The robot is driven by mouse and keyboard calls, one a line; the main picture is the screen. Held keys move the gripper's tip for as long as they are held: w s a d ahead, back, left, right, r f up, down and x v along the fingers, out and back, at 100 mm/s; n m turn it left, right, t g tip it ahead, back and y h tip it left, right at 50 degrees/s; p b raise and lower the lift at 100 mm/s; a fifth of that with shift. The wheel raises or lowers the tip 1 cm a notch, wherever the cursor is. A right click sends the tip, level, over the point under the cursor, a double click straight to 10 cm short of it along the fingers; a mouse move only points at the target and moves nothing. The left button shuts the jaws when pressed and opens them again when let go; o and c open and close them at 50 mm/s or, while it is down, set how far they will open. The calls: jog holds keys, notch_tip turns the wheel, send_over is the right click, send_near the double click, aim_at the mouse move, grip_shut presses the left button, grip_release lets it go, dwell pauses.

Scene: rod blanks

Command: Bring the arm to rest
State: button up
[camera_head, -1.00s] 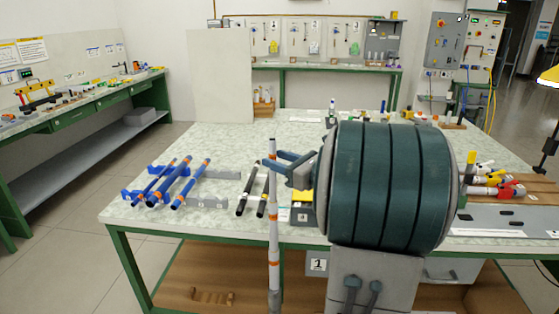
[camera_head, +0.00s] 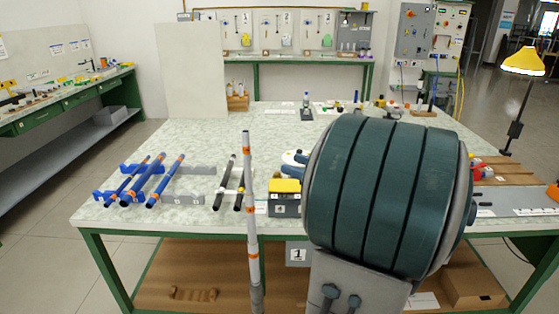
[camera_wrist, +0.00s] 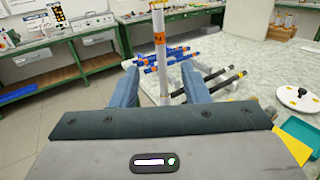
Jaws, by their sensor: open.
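My gripper (camera_wrist: 160,85) shows in the wrist view with its two blue-grey fingers apart. An upright pale post with orange bands (camera_wrist: 160,50) appears between the fingers; I cannot tell its distance or whether they touch it. In the head view my gripper is hidden behind my large green-banded arm link. The same post (camera_head: 250,200) stands there left of the arm, in front of the table edge. Blue rods with orange bands (camera_head: 143,183) lie in holders on the table's left. Two black rods (camera_head: 224,182) lie to their right.
A yellow-topped box (camera_head: 284,197) and a round white disc (camera_wrist: 298,97) sit close to the arm. A yellow lamp (camera_head: 523,62) stands at right. A green-framed bench (camera_head: 45,115) runs along the left.

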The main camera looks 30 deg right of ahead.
jog(key=shift+s+d, duration=0.3)
jog(key=shift+s, duration=0.3)
jog(key=shift+a, duration=0.1)
jog(key=s+a+f+n+g+y+p, duration=0.1)
jog(key=a+f+n+g+p, duration=0.1)
jog(key=a+n+g, duration=0.45)
jog(key=s+a+f+n+g+y+p, duration=0.1)
jog(key=a+n+g+p, duration=0.2)
jog(key=a, duration=0.7)
jog(key=s+a+f+n+g+h+p, duration=0.1)
jog(key=s+a+n+g+h+p, duration=0.1)
jog(key=n, duration=0.8)
jog(key=s+a+f+n+g+h+p, duration=0.1)
jog(key=s+a+n+h, duration=0.3)
jog(key=n, duration=0.7)
jog(key=s+g+h+p, duration=0.1)
jog(key=s+h, duration=0.1)
jog(key=h, duration=0.1)
jog(key=shift+s+h, duration=0.25)
jog(key=shift+h, duration=0.05)
